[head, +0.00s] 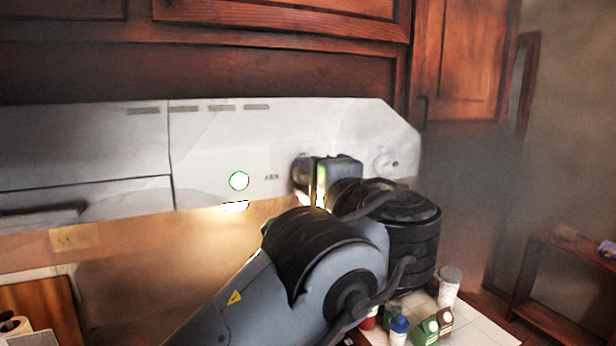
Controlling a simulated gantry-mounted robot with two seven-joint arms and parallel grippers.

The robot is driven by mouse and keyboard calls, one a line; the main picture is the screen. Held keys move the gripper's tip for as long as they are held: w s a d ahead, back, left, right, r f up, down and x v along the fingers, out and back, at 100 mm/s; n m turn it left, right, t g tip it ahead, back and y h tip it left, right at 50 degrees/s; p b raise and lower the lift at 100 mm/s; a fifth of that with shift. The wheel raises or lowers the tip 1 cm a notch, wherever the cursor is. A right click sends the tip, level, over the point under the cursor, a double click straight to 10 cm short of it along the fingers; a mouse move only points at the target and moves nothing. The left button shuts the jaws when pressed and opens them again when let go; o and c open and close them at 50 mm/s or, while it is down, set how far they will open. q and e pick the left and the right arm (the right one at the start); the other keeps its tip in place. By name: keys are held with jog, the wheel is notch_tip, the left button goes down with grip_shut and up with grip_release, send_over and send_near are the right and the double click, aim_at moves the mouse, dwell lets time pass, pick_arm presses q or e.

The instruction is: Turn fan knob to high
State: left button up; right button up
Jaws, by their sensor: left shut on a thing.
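The white range hood (220,150) runs under the dark wood cabinets. My left gripper (312,183) is up against its front, right of the middle, shut on the fan knob (299,170). The knob shows only as a dark rounded edge; the fingers and wrist hide most of it, so its setting cannot be read. A pale round dial (385,162) sits farther right on the hood, apart from the gripper. A bright white disc with a green rim (239,180) is to the left of the gripper. My right gripper is not in view.
Wood cabinets (290,15) hang just above the hood. Below right, several bottles (399,328) and a pale cup (449,287) stand on a counter under my arm. A wooden shelf (560,262) is at far right.

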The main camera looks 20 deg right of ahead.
pick_arm(q)
jog(key=shift+r+m, duration=0.1)
jog(key=shift+m, duration=0.7)
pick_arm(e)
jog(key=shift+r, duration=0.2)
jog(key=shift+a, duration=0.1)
pick_arm(q)
jog(key=o, duration=1)
